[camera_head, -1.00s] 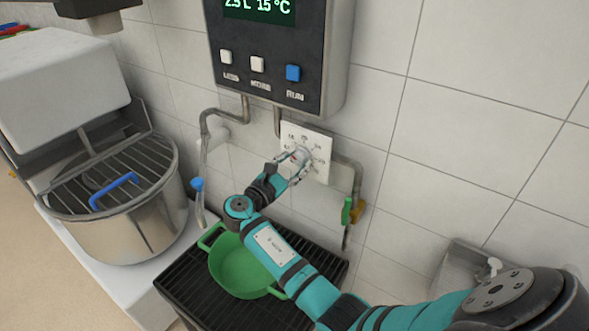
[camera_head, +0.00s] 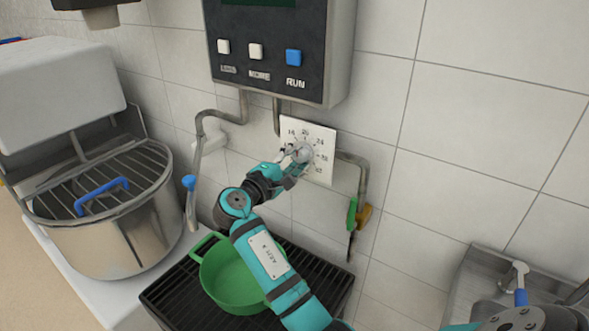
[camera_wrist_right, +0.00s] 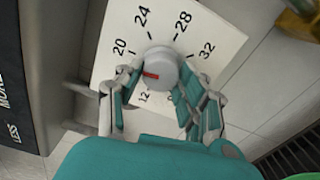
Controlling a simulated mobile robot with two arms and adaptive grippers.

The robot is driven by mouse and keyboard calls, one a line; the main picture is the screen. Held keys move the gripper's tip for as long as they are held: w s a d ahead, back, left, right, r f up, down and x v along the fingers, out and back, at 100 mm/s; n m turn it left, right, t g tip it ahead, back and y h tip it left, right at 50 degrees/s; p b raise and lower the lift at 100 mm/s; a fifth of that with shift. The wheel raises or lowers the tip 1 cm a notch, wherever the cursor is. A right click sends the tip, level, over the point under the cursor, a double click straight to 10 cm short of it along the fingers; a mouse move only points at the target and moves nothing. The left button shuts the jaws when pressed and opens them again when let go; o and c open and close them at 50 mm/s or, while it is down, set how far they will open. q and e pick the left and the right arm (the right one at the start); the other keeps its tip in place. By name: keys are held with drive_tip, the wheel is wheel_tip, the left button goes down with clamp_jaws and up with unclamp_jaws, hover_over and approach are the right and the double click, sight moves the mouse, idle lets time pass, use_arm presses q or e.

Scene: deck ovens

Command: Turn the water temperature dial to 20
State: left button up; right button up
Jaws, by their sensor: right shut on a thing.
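The water temperature dial is a round grey knob (camera_wrist_right: 162,70) with a red mark, on a white square plate (camera_head: 322,175) printed with numbers. In the right wrist view the red mark points left, just below the direction of the 20. The 12, 24, 28 and 32 show there; the 16 is hidden behind a finger. My right gripper (camera_head: 294,155) is shut on the knob, its fingers on either side of it, also in the right wrist view (camera_wrist_right: 160,80). My left gripper is not in view.
The control box (camera_head: 268,78) hangs above the plate; its display is mostly cut off. Pipes (camera_head: 206,118) run beside the dial, and a green-handled valve (camera_head: 352,214) is at its right. A green pot (camera_head: 222,275) stands on a black grate (camera_head: 170,296) below my right arm.

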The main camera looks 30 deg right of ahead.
drive_tip(key=shift+m+b, duration=0.75)
drive_tip(key=shift+m, duration=0.15)
drive_tip(key=shift+r, duration=0.1)
drive_tip(key=o, duration=1.2)
drive_tip(key=shift+d, duration=0.1)
drive_tip(key=shift+c, duration=0.2)
drive_tip(key=v, duration=0.7)
drive_tip(key=shift+a, duration=0.3)
drive_tip(key=shift+s, duration=0.1)
